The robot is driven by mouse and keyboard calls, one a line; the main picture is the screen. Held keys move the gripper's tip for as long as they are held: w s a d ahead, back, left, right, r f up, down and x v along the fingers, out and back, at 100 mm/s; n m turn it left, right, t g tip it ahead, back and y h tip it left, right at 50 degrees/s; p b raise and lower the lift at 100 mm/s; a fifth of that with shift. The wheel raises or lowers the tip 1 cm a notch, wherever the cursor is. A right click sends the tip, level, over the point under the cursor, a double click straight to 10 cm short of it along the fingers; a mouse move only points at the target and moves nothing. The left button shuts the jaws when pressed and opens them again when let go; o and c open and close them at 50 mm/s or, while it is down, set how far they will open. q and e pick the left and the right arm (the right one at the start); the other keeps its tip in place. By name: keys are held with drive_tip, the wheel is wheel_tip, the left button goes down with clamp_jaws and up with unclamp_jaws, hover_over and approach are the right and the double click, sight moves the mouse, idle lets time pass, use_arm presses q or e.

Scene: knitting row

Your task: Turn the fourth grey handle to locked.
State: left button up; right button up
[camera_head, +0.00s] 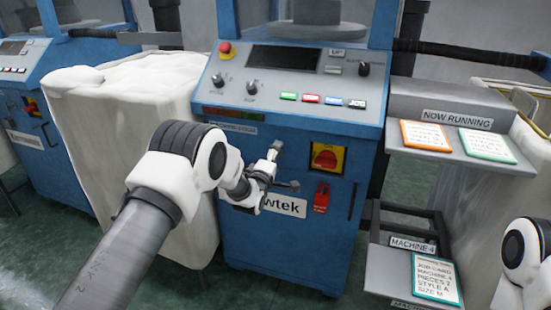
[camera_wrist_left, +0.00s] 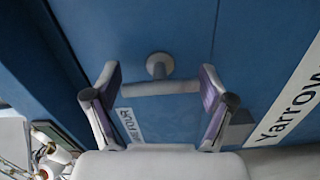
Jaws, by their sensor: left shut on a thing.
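A grey T-shaped handle (camera_wrist_left: 160,88) is on a short round stem on the blue machine front, its bar lying across the picture in the left wrist view. My left gripper (camera_wrist_left: 160,92) is shut on the bar, with one pad at each end of it. In the head view my left gripper (camera_head: 281,169) is at the blue machine (camera_head: 260,235), beside the red-and-yellow switch. There the gripper hides the handle. Whether the handle is locked cannot be read. My right gripper is out of view.
The red-and-yellow switch (camera_head: 326,158) and a red lockout piece (camera_head: 321,197) are right of my left gripper. A white sack-like bin (camera_head: 120,110) stands left. Grey shelves with cards (camera_head: 436,278) and a "MACHINE 4" label (camera_head: 412,245) stand right. My right arm shows at the right edge.

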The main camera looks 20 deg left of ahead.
use_arm(q)
drive_tip(key=shift+r, duration=0.1)
drive_tip(key=o, duration=1)
drive_tip(key=s, duration=1.2)
drive_tip(key=shift+a, duration=0.25)
